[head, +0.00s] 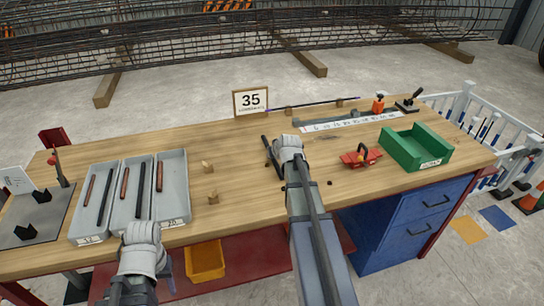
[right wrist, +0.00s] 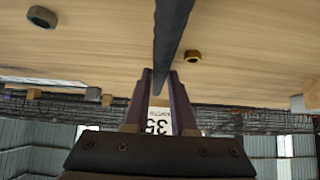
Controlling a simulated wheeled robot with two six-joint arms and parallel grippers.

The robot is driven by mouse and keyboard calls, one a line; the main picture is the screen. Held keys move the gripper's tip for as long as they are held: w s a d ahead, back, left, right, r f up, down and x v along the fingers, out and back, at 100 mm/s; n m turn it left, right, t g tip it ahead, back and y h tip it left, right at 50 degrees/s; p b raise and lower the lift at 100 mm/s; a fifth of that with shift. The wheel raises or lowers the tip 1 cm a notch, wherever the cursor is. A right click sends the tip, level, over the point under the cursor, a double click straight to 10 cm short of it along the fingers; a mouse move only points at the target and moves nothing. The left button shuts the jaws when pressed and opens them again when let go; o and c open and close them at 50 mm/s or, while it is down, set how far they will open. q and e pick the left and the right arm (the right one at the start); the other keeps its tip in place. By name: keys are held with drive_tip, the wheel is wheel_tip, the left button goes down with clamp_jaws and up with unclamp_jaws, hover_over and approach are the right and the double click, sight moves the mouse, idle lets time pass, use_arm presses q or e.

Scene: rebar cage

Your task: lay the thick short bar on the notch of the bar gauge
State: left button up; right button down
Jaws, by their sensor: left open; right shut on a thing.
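My right gripper (head: 279,152) is shut on a dark, ribbed bar (head: 271,158), held above the middle of the table. In the right wrist view the bar (right wrist: 174,35) runs from between the fingers (right wrist: 160,88) up out of the picture. My left gripper (head: 142,230) is at the front edge of the table by the grey trays, with nothing seen in it; its fingers hardly show. A long grey strip with a white marked face (head: 350,124) lies at the back right; it looks like the bar gauge, but its notches are too small to make out.
Grey trays (head: 174,212) with dark and brown bars stand at the left. A green box (head: 416,147), a red tool (head: 361,156) and an orange-topped block (head: 378,104) are at the right. A "35" sign (head: 250,101) stands at the back. Small wooden blocks (head: 207,167) lie mid-table.

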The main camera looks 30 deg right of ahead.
drive_tip(key=shift+r, duration=0.1)
idle(0.4)
wheel_tip(320, 180, up, 10)
drive_tip(key=p, duration=1)
